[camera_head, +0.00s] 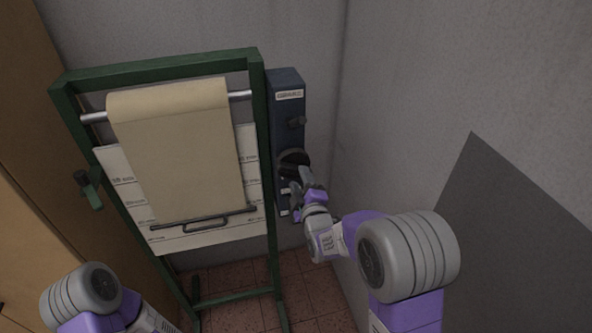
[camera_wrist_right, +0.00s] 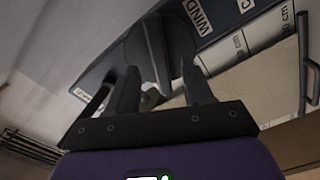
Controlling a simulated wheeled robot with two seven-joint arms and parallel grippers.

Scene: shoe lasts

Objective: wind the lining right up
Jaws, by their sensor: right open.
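The tan lining (camera_head: 180,145) hangs from a metal roller (camera_head: 239,95) on a green frame (camera_head: 262,150). Its lower edge carries a dark bar with a handle (camera_head: 205,223), near the bottom of a white marked board. A dark blue box (camera_head: 287,85) stands at the frame's right, with a small dark knob (camera_head: 297,122) and a larger dark round part (camera_head: 293,160) below. My right gripper (camera_head: 302,183) is open at that round part; in the wrist view its fingers (camera_wrist_right: 160,88) lie close to dark parts, contact unclear. My left gripper is out of view.
The white board (camera_head: 259,188) behind the lining has printed length marks. Grey walls stand behind and to the right, close to my right arm. Reddish floor tiles (camera_head: 235,312) show below.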

